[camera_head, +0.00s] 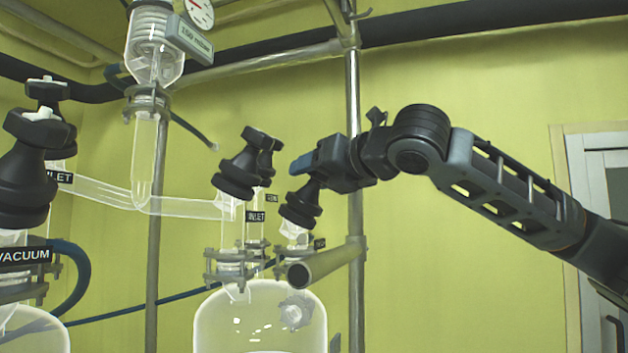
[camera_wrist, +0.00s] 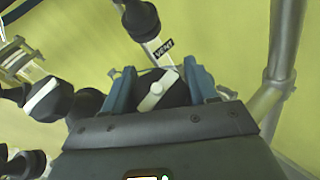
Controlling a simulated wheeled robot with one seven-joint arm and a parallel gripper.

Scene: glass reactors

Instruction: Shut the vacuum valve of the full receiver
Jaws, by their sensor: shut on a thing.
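My gripper (camera_head: 303,168) is at the top of a black-knobbed valve (camera_head: 300,208) on the right neck of the right-hand glass receiver (camera_head: 260,315). In the wrist view its two blue fingers (camera_wrist: 161,90) stand on either side of the black knob, shut on it, with a white pointer (camera_wrist: 155,92) lying slantwise on top. The small tag beneath this valve is too small to read. Another receiver (camera_head: 30,335) at the left edge carries a black valve (camera_head: 28,150) labelled VACUUM (camera_head: 25,255). I cannot tell how full either receiver is.
More black valves (camera_head: 240,165), one tagged INLET, stand close left of my gripper. A VENT-tagged valve (camera_wrist: 140,20) shows beyond my fingers in the wrist view. A metal pipe (camera_head: 328,264) ends just below the held valve, and a vertical post (camera_head: 354,120) stands close by.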

